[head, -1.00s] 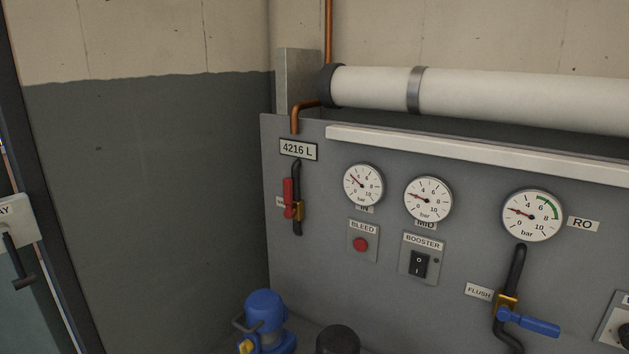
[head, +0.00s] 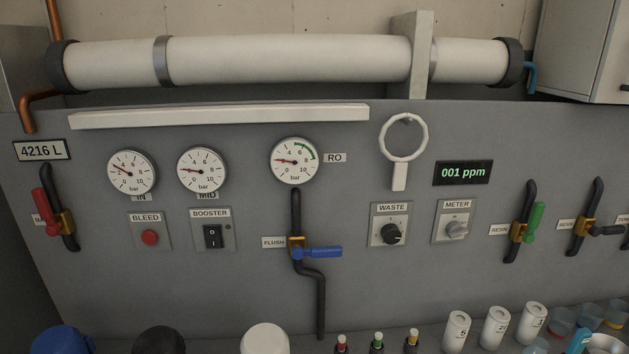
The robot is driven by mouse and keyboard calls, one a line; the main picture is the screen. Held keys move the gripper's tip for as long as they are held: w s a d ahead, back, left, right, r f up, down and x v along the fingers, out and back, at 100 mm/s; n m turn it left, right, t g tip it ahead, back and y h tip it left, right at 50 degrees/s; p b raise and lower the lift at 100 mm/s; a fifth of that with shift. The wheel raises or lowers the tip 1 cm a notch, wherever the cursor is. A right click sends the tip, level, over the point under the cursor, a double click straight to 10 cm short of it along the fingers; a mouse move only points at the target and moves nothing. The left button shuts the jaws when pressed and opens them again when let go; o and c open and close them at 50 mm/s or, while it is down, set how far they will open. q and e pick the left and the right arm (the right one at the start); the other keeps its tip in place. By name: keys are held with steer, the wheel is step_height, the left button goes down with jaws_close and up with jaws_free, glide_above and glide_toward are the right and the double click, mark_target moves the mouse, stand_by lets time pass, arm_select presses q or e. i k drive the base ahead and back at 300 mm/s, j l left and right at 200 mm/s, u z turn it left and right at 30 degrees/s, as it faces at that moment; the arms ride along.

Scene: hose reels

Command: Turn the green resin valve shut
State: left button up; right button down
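The green resin valve (head: 535,222) is on the right part of the grey panel in the head view. Its green lever stands nearly upright, tilted a little right, roughly along its black pipe (head: 511,250). A brass body joins lever and pipe, and a RESIN label (head: 500,230) is to its left. Neither of my grippers is in view, so nothing is seen touching the valve.
A blue-handled FLUSH valve (head: 318,252), a red-handled valve (head: 45,212) and a black-handled valve (head: 606,230) share the panel (head: 350,290). White canisters (head: 496,327), small bottles (head: 377,343) and cups (head: 590,316) stand below the resin valve. The panel front around it is clear.

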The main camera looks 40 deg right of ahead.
mark_target(537, 210)
steer(key=z, duration=2.45)
